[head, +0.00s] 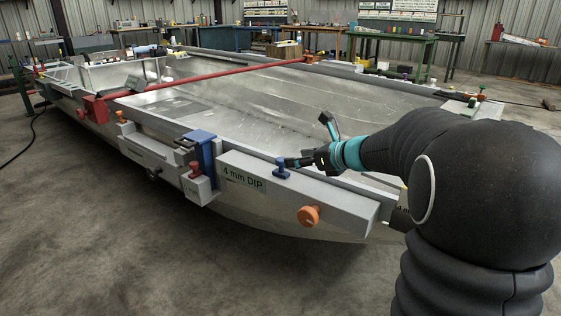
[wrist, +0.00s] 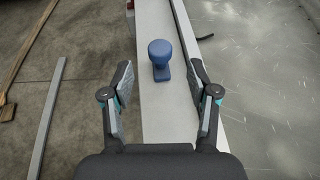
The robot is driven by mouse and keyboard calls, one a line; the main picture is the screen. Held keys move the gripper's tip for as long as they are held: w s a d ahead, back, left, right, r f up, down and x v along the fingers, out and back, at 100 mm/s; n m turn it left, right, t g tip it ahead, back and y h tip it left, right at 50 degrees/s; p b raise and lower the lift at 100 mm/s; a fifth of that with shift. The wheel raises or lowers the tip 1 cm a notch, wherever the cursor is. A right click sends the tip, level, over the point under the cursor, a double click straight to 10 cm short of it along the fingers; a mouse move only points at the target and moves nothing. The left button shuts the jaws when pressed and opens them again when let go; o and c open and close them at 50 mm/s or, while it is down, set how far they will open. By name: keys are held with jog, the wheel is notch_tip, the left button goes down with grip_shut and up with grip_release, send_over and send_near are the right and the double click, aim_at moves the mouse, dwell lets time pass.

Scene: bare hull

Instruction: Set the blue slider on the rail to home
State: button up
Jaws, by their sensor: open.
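The blue slider (head: 282,167) is a round-topped knob on a small foot. It stands upright on top of the long grey housing (head: 334,205) marked "4 mm DIP", at the hull's near edge. My gripper (head: 306,141) is open beside the slider, with one finger close to it in the head view. In the wrist view the slider (wrist: 160,48) lies ahead and centred between the spread fingertips (wrist: 161,67). The fingers do not appear to touch it. No home mark can be made out.
An orange knob (head: 309,216) sticks out of the housing's front. A blue clamp (head: 202,153) and a small box with a red knob (head: 195,170) stand left of it. A red bar (head: 210,77) crosses the hull. The hull's metal floor (head: 250,108) behind the housing is mostly clear.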

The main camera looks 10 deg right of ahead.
aim_at(282, 159)
jog(key=x, duration=0.7)
jog(key=shift+w+a+b, duration=0.1)
jog(key=shift+w+b, duration=0.1)
jog(key=shift+b, duration=0.1)
grip_shut()
